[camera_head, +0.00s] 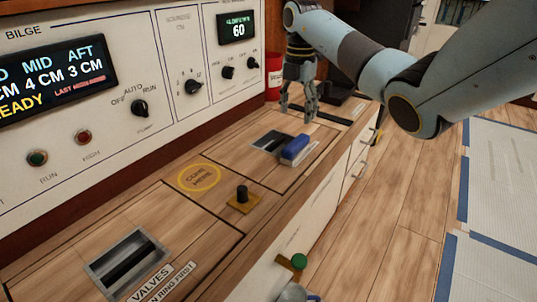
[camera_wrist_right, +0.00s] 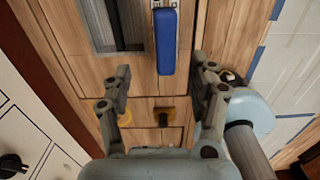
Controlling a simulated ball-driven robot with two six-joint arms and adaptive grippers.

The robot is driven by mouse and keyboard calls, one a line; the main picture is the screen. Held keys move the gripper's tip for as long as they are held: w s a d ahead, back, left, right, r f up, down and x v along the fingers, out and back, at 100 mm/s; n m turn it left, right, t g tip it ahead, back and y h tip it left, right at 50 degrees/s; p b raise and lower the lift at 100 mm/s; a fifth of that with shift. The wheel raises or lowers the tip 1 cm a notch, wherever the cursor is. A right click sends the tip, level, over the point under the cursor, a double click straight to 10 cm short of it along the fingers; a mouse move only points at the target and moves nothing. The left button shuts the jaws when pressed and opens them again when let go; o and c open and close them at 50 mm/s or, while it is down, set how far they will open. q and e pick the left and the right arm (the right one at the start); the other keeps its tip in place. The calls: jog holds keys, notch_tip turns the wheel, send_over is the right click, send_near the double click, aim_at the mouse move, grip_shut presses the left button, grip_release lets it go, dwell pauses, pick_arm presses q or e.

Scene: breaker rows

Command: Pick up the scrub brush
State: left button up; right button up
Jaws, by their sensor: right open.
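The scrub brush (camera_head: 296,149) has a blue body with a pale side and lies on the wooden counter, beside a dark recessed slot. In the right wrist view the blue brush (camera_wrist_right: 166,42) shows near the top middle, in line with the gap between the fingers. My right gripper (camera_head: 297,108) is open and empty, pointing down above and just beyond the brush, apart from it. Its spread fingers also show in the wrist view (camera_wrist_right: 161,80). My left gripper is not in view.
The recessed slot (camera_head: 271,141) is close to the brush. A black knob on a brass plate (camera_head: 242,199) stands up from the counter (camera_head: 222,214). The control panel (camera_head: 180,50) rises behind. A red container (camera_head: 273,77) stands near the gripper. The floor at right is open.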

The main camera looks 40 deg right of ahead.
aim_at(297, 141)
notch_tip(297, 141, down, 5)
jog(key=shift+s+b, duration=0.1)
jog(key=shift+b, duration=0.75)
jog(key=f, duration=0.1)
jog(key=f+b, duration=0.1)
jog(key=f, duration=0.1)
jog(key=f+b, duration=0.1)
jog(key=shift+s+f, duration=0.4)
jog(key=shift+f+b, duration=0.15)
jog(key=shift+b, duration=0.2)
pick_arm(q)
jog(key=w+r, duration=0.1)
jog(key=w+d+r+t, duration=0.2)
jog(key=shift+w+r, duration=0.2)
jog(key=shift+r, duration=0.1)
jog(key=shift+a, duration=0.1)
pick_arm(e)
jog(key=shift+a, duration=0.1)
grip_shut()
